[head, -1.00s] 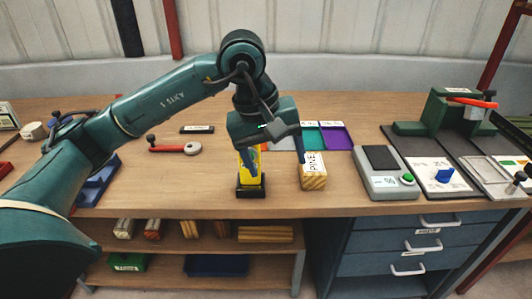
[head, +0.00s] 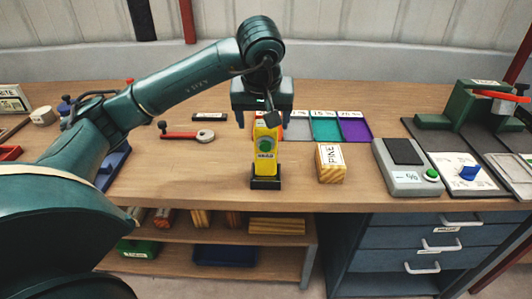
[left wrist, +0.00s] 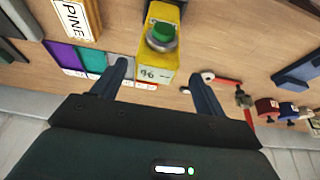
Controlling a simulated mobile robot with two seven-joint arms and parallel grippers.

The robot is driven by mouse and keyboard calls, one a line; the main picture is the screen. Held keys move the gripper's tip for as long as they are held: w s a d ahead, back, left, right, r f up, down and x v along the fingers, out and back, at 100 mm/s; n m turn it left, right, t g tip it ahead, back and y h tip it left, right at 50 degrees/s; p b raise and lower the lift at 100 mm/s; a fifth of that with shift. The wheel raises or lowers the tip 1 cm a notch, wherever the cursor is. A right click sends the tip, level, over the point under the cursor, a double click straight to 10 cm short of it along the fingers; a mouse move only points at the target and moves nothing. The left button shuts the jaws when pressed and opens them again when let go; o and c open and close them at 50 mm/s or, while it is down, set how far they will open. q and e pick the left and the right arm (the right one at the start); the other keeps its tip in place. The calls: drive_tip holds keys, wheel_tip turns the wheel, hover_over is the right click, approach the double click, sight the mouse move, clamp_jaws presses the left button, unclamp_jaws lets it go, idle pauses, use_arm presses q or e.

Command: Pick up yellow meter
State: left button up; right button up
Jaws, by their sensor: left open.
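The yellow meter (head: 266,150) stands upright in a black base (head: 265,182) near the front edge of the bench, with a green round part on its face. In the left wrist view the yellow meter (left wrist: 160,42) shows between and beyond the fingertips, with a small display lettered on its end. My left gripper (head: 262,122) is open, above and behind the meter in the head view. In the left wrist view my left gripper (left wrist: 160,78) has its two fingers spread on either side of the meter's line, holding nothing. My right gripper does not show.
A wooden block marked PINE (head: 330,163) stands right of the meter. A grey scale (head: 408,167) is farther right. Grey, teal and purple trays (head: 325,127) lie behind. A red-handled tool (head: 187,134) lies to the left. Bare bench surrounds the meter's left side.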

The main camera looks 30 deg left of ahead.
sight(266, 154)
use_arm(q)
drive_tip(key=x, duration=0.4)
drive_tip(key=shift+d+p, duration=0.25)
drive_tip(key=shift+p, duration=0.05)
drive_tip(key=shift+w+a+f, duration=0.1)
drive_tip(key=shift+w+f, duration=0.15)
drive_tip(key=shift+f, duration=0.2)
drive_tip(key=shift+c, duration=0.4)
